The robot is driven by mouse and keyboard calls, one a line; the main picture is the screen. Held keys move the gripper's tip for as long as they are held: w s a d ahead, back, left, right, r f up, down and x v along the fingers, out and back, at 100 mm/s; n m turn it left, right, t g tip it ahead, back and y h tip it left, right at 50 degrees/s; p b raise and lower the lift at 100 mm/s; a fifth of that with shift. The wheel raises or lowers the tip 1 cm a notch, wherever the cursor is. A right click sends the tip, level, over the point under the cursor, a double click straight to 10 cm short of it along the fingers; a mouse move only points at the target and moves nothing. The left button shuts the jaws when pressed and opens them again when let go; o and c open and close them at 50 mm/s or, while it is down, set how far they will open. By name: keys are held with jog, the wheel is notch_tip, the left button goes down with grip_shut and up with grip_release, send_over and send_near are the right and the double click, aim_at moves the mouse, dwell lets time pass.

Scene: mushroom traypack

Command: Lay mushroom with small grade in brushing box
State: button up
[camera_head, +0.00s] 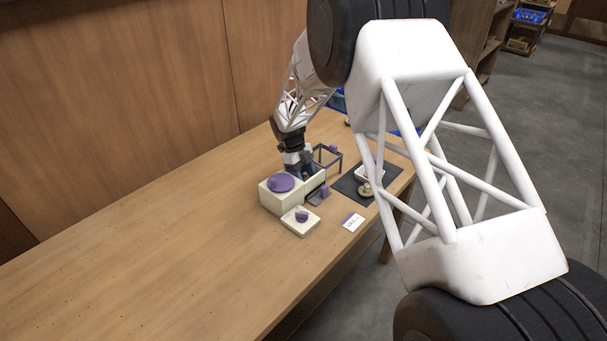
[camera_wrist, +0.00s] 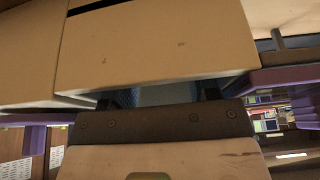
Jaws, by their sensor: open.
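My gripper (camera_head: 302,168) points down just behind the cream box with a round purple disc (camera_head: 283,183) on top. The box hides part of its fingers. In the wrist view my gripper (camera_wrist: 160,96) has its fingers apart, with large beige surfaces close in front of it. I see nothing held between the fingers. A small brownish, mushroom-like thing (camera_head: 365,190) sits on the dark mat near the white tray (camera_head: 369,174). Its grade cannot be read at this size. No label shows which container is the brushing box.
A dark open frame with purple corners (camera_head: 327,158) stands right of my gripper. A cream plate with a purple piece (camera_head: 300,221) and a white-purple card (camera_head: 353,222) lie in front. The wooden table (camera_head: 170,245) is clear on the left. My white arm link covers the right side.

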jog(key=v, duration=1.2)
jog(key=shift+r, duration=0.1)
dwell(0.4)
jog(key=shift+s+r, duration=0.1)
jog(key=s+d+r+n+t+y, duration=0.1)
jog(key=s+d+r+n, duration=0.55)
jog(key=s+r, duration=0.4)
jog(key=s+d+r+n+t+y, duration=0.15)
jog(key=s+d+r+n, duration=0.5)
jog(key=s, duration=0.65)
jog(key=s+d+n+t, duration=0.1)
jog(key=s+n, duration=0.6)
jog(key=s, duration=0.7)
jog(key=s+d+n+t, duration=0.2)
jog(key=s+n, duration=0.4)
jog(key=s, duration=0.8)
jog(key=shift+d+r+n, duration=0.3)
jog(key=shift+d+n, duration=0.1)
jog(key=shift+d, duration=0.15)
